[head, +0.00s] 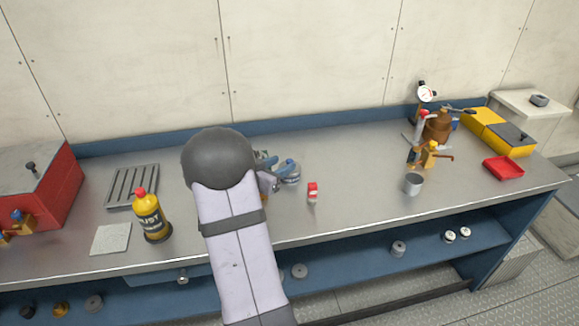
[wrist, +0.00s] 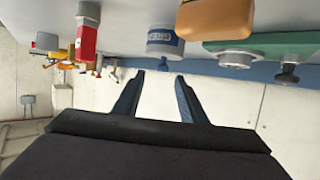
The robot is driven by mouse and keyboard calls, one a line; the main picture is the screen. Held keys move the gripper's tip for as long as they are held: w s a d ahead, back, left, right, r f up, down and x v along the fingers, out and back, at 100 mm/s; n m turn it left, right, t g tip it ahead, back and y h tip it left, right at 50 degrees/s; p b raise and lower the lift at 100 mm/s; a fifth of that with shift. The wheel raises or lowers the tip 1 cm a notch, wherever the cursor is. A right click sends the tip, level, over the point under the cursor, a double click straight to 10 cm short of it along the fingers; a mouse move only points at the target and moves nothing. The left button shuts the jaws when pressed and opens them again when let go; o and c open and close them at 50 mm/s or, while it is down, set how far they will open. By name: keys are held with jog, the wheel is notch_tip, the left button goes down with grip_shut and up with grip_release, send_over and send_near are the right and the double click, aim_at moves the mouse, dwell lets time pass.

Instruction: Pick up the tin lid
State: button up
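A small tin (head: 291,174) with a blue-and-white label stands upright on the metal bench, just right of my arm's dark round joint. In the wrist view, which looks upside down, the tin (wrist: 165,38) hangs from the top edge, with a pale band at its end. That band looks like its lid (wrist: 165,52), though I cannot be sure. My gripper (head: 270,168) is partly hidden by my arm and sits close to the tin's left. In the wrist view its two fingers (wrist: 159,75) are apart with nothing between them.
A red-and-white item (head: 312,192) stands right of the tin. A yellow bottle (head: 151,217), a grey cup (head: 413,183) and a red tray (head: 503,167) are on the bench. The wrist view shows a brown block (wrist: 215,18) and a green object (wrist: 265,46) beside the tin.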

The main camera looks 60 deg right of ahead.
aim_at(289, 160)
jog(key=shift+p+x, duration=0.4)
jog(key=shift+x, duration=1.75)
jog(key=shift+w+f, duration=0.1)
jog(key=shift+w, duration=0.1)
jog(key=shift+c, duration=0.3)
grip_shut()
